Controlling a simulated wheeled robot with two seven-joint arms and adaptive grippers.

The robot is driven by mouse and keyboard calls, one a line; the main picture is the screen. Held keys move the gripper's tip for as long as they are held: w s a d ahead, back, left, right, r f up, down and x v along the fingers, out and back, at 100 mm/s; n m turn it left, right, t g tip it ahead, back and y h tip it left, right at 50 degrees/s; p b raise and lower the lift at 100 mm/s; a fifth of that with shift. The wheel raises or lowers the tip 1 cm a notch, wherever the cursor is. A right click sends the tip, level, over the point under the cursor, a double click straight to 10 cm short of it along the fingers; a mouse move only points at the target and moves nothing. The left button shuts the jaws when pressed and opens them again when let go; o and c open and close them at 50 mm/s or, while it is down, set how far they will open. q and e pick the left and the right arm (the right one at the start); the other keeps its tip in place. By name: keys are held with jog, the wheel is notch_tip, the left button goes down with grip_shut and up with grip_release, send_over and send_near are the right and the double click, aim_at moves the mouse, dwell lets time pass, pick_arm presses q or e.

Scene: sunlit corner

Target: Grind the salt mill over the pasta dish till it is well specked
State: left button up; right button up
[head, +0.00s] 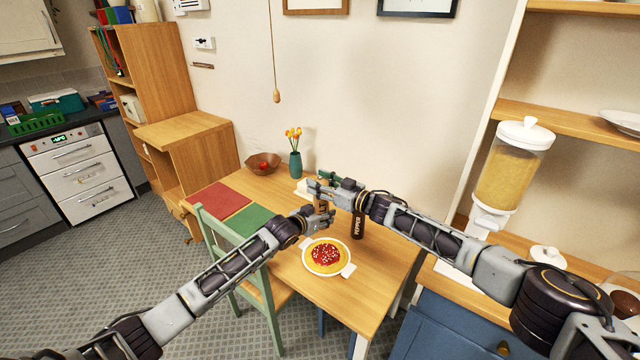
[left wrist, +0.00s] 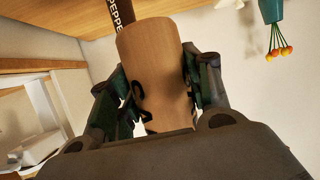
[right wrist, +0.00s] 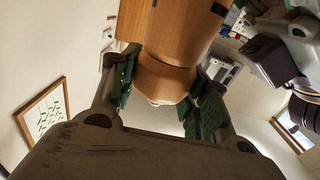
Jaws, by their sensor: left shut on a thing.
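The salt mill (head: 321,206) is a light wooden cylinder with dark lettering. My left gripper (head: 318,222) is shut around its body, which fills the space between the fingers in the left wrist view (left wrist: 155,75). My right gripper (head: 322,190) is at the mill's other end, with its fingers on either side of the tapered end (right wrist: 168,78); I cannot tell whether they grip it. The pasta dish (head: 326,257) is a white, handled dish of yellow pasta and red sauce with pale specks. It sits on the table just below the mill in the head view.
A dark pepper mill (head: 358,226) stands on the table (head: 375,280) right of the grippers. A vase of flowers (head: 295,163) and a brown bowl (head: 263,163) are at the back. Red (head: 218,200) and green (head: 250,222) mats lie left. A green chair (head: 238,262) stands at the near-left edge.

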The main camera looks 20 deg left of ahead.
jog(key=shift+c, duration=1.3)
jog(key=shift+s+a+m+t+h, duration=0.15)
jog(key=shift+m+t+h, duration=0.25)
jog(key=shift+m+t, duration=0.35)
jog(key=shift+s+a+m+t+h, duration=0.15)
jog(key=shift+m+t+h, duration=0.3)
jog(key=shift+t, duration=0.5)
jog(key=shift+a+m+t+h, duration=0.1)
jog(key=shift+m+t+h, duration=0.15)
jog(key=shift+m+t, duration=0.2)
jog(key=shift+a+r+m+t+h, duration=0.1)
jog(key=shift+r+m+t+h, duration=0.05)
jog(key=shift+m+t+h, duration=0.35)
jog(key=shift+r+m+t+h, duration=0.3)
jog(key=shift+m+t+h, duration=0.4)
jog(key=shift+t, duration=0.35)
jog(key=shift+w+d+f+m+h, duration=0.1)
jog(key=shift+w+d+m+h, duration=0.1)
jog(key=shift+m+h, duration=0.1)
jog(key=shift+w+d+f+t, duration=0.1)
jog(key=shift+d+t, duration=0.1)
jog(key=shift+t, duration=0.2)
jog(key=shift+d+f+h, duration=0.1)
jog(key=shift+h, duration=0.2)
